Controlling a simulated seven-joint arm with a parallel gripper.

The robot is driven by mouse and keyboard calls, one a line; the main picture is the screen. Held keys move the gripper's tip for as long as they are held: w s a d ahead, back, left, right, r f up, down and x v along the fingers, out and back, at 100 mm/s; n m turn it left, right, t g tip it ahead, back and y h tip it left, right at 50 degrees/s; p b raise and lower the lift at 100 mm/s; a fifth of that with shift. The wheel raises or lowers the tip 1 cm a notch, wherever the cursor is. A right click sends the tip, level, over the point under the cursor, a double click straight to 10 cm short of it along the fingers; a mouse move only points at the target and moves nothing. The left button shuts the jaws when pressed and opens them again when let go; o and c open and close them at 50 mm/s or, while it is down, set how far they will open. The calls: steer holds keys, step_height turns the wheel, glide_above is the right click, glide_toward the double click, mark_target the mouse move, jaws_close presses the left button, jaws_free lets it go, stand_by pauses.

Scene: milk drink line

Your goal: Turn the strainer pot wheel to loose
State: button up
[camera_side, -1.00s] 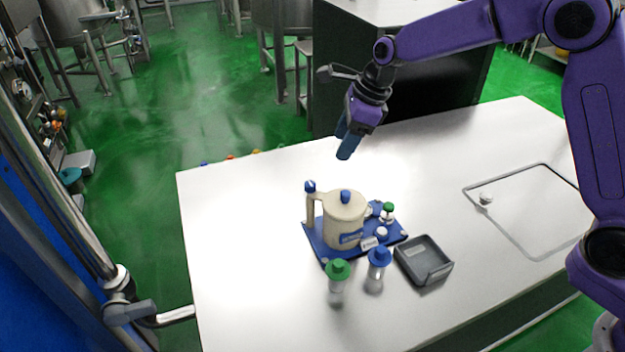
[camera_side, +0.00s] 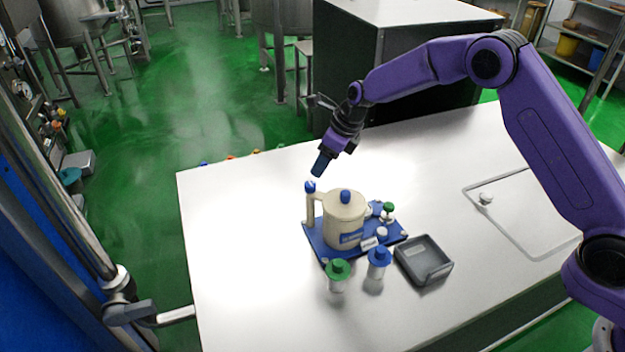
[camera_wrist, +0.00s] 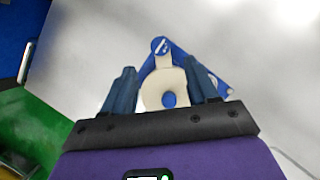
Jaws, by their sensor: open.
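The strainer pot (camera_side: 344,222) is cream-coloured and stands upright on a blue base plate (camera_side: 318,243). A blue wheel (camera_side: 310,187) with a white mark tops the post at its left; it also shows at the far end of the pot's arm in the wrist view (camera_wrist: 159,46). A separate blue knob (camera_side: 345,196) sits on the lid. My gripper (camera_side: 318,168) is just above the blue wheel, tilted down, apart from it. In the wrist view my gripper (camera_wrist: 160,70) is open and empty, the wheel ahead between its fingers. The wheel's mark is too small to read.
A green-capped container (camera_side: 338,272) and a blue-capped one (camera_side: 377,266) stand in front of the plate. A grey tray (camera_side: 424,262) lies to the right. A small green-topped item (camera_side: 388,211) stands beside the pot. The table's left side is clear.

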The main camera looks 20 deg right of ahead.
mark_target(311, 183)
steer(key=x, duration=0.8)
steer(key=shift+f, duration=0.1)
steer(key=c, duration=1.1)
